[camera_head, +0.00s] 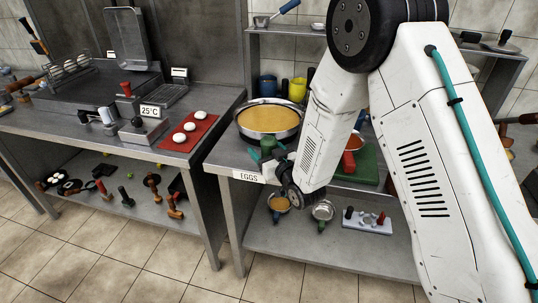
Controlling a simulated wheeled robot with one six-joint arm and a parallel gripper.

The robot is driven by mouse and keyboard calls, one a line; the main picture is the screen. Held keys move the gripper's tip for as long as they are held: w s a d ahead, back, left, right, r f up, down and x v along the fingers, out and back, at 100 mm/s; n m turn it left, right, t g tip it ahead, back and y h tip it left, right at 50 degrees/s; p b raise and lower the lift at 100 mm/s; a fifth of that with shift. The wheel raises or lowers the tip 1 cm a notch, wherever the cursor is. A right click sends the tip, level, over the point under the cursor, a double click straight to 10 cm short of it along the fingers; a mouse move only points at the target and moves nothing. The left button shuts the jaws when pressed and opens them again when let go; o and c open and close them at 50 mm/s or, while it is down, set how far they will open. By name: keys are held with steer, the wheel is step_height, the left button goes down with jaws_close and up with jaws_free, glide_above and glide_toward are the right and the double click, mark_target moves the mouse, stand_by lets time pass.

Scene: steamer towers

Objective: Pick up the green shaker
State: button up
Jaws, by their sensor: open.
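A small dark green upright thing (267,145), which looks like the green shaker, stands on the right-hand counter in front of the large round pan. My gripper (277,157) is beside it at the counter's front edge, just above the EGGS label. The gripper is open. The fingers are small, dark and partly hidden by my wrist, so I cannot tell whether they touch the green thing or lie around it.
The round pan (270,119) of yellow-brown contents is close behind. A green board (362,169) lies to the right, partly behind my arm. The left counter holds a red mat (187,132) with white pieces. Pans and a white holder (368,220) sit on the lower shelf.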

steer(key=c, duration=1.3)
steer(key=shift+o, duration=0.2)
steer(key=shift+r, duration=0.1)
